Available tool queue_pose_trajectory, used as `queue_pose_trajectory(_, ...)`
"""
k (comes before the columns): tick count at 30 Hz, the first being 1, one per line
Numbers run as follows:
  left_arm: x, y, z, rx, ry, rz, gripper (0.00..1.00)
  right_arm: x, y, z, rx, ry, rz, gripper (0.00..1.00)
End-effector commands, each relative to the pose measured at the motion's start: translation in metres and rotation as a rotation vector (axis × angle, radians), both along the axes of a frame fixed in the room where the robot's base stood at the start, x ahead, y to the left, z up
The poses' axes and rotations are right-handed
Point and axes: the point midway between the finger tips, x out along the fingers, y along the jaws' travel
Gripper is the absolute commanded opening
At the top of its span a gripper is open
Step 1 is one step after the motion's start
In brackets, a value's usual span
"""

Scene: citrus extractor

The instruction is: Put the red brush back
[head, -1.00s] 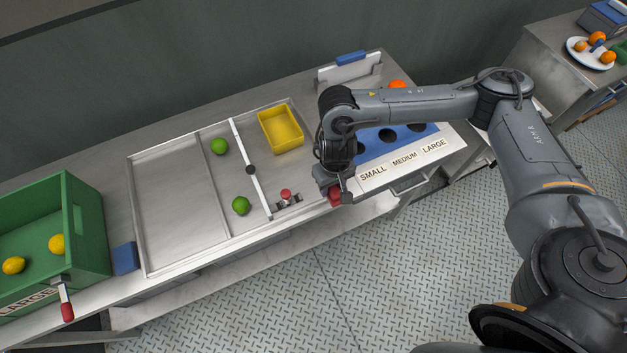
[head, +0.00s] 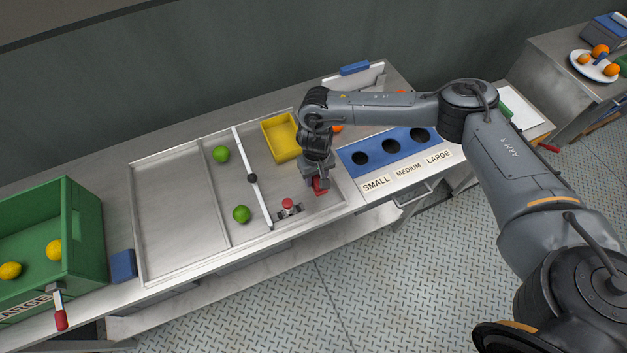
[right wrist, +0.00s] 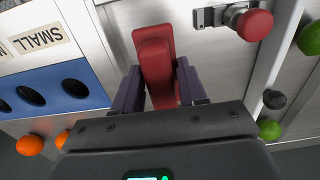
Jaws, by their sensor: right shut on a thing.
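The red brush (right wrist: 154,62) is between the two fingers of my right gripper (right wrist: 158,88), which is shut on it. In the head view the red brush (head: 320,187) shows just below my right gripper (head: 317,180), over the right end of the metal tray (head: 180,215). I cannot tell whether the brush touches the surface. Part of it is hidden by the gripper. My left gripper is not in view.
A red-knobbed fixture (head: 288,205) sits just left of the brush. A yellow bin (head: 281,138), two green fruits, and a white divider bar (head: 247,165) are in the tray. Right is a blue panel (head: 376,150) with holes. A green crate (head: 83,225) stands left.

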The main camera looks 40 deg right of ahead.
Motion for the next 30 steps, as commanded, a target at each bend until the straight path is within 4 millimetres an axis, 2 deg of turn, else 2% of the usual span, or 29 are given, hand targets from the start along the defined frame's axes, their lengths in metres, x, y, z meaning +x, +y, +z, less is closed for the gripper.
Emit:
queue_pose_trajectory(5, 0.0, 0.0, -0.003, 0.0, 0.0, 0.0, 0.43, 0.014, -0.003, -0.008, 0.0, -0.001, 0.0, 0.03)
queue_pose_trajectory(10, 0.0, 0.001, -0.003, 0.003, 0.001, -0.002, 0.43, 0.016, -0.004, -0.014, 0.0, 0.0, 0.002, 0.03)
queue_pose_trajectory(14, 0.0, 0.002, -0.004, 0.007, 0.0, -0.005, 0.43, 0.015, -0.004, -0.03, -0.001, 0.001, 0.0, 0.03)
queue_pose_trajectory(16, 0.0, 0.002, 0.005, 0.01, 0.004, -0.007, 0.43, 0.014, -0.003, -0.034, 0.0, 0.004, 0.0, 0.03)
queue_pose_trajectory(20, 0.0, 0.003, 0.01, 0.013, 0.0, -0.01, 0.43, 0.015, -0.004, -0.044, 0.0, 0.001, -0.001, 0.03)
queue_pose_trajectory(30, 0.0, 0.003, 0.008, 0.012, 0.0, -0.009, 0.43, 0.015, -0.004, -0.047, 0.0, 0.001, 0.0, 0.03)
